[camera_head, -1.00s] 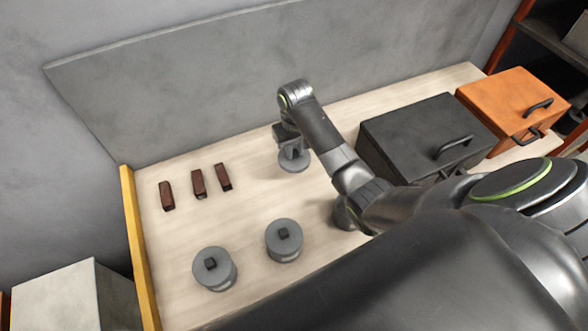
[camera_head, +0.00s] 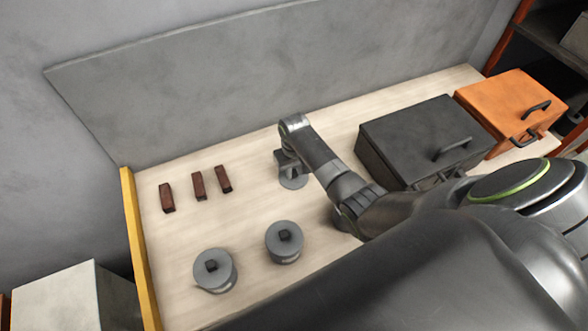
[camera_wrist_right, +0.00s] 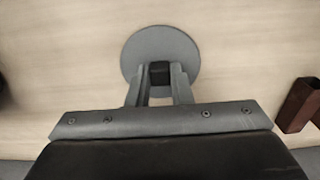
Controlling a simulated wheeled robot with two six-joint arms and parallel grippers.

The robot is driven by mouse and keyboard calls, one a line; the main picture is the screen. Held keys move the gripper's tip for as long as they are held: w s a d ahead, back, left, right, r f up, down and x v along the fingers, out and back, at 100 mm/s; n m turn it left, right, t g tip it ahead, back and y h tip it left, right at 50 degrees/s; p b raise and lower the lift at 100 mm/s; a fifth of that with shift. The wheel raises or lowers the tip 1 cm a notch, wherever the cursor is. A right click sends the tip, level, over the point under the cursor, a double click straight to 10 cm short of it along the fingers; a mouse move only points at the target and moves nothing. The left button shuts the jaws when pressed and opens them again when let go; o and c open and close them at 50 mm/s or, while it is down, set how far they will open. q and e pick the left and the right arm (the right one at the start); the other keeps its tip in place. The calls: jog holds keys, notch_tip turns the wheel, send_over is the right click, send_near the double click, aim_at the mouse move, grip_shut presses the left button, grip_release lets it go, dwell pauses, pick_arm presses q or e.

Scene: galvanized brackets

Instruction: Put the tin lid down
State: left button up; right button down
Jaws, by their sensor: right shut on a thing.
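The tin lid (camera_head: 293,181) is a flat grey disc with a small dark knob. My right gripper (camera_head: 288,167) is shut on the knob, above the back middle of the table. In the right wrist view the lid (camera_wrist_right: 160,42) lies flat across the view, with the two fingers of the gripper (camera_wrist_right: 160,74) on either side of the knob. The lid is low over the pale wood; I cannot tell if it touches. My left gripper is not in view.
Two grey tins with knobbed lids stand at front, one left (camera_head: 214,270) and one right (camera_head: 284,242). Several dark red-brown bars (camera_head: 198,186) lie at left. A black box (camera_head: 420,138) and an orange box (camera_head: 508,108) stand right. A yellow edge (camera_head: 140,245) bounds the left.

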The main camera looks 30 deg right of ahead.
aim_at(294, 173)
jog(key=shift+f, duration=0.1)
jog(key=c, duration=1.3)
grip_release()
jog(key=shift+r, duration=0.6)
notch_tip(294, 173, up, 11)
jog(key=shift+s, duration=0.1)
